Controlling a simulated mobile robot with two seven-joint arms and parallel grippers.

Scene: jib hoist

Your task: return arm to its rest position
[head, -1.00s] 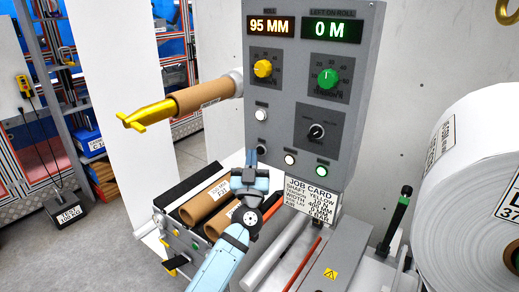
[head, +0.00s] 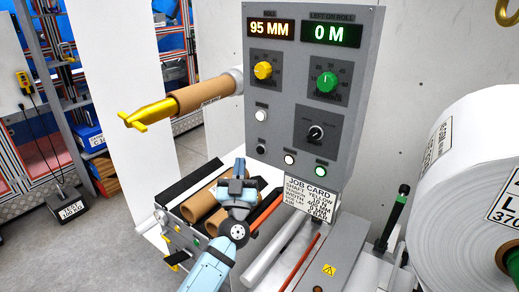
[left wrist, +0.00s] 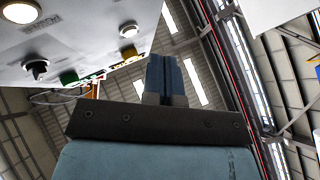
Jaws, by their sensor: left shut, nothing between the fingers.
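My left arm, light blue, reaches up from the bottom of the head view. Its gripper (head: 239,166) is shut and empty, in front of the grey control panel (head: 262,185) and beside the brown cores in the tray. It hides part of the cores. In the left wrist view the shut fingers (left wrist: 165,78) point up towards the roof, with the panel's knobs at the upper left. The gripper looks apart from the panel, though the exact gap cannot be told. My right gripper is not in view.
A yellow-tipped shaft (head: 150,110) carrying a brown core sticks out at left. Cardboard cores (head: 198,205) lie in a black tray. A job card (head: 309,198) hangs below the panel. A large white roll (head: 470,150) stands at right. Open floor lies at lower left.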

